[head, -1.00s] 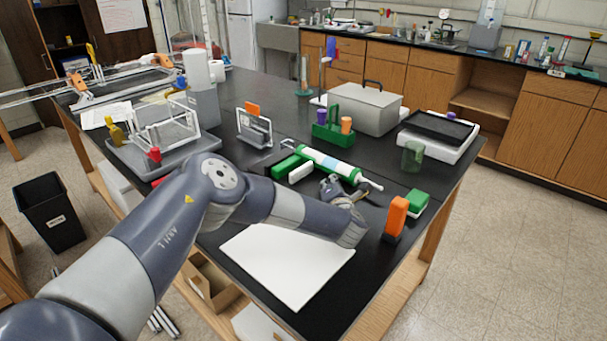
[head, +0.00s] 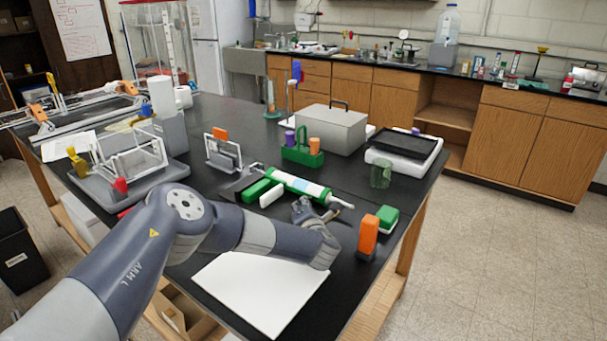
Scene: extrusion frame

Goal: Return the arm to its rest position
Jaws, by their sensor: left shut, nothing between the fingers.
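My left arm reaches in from the lower left across the black bench (head: 355,190). Its left gripper (head: 338,209) is low over the bench top, shut and empty, and partly hidden by its own wrist. It is just on the near side of the green-and-white cartridge (head: 295,185) with a white nozzle. I cannot tell whether it touches it. My right gripper is not in view.
An orange block (head: 368,233) and a green-and-white block (head: 387,218) stand right of the gripper. A white sheet (head: 262,293) lies in front. Behind are a green caddy (head: 302,156), a grey box (head: 332,129) and a scale (head: 404,148). A wire frame (head: 130,155) stands left.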

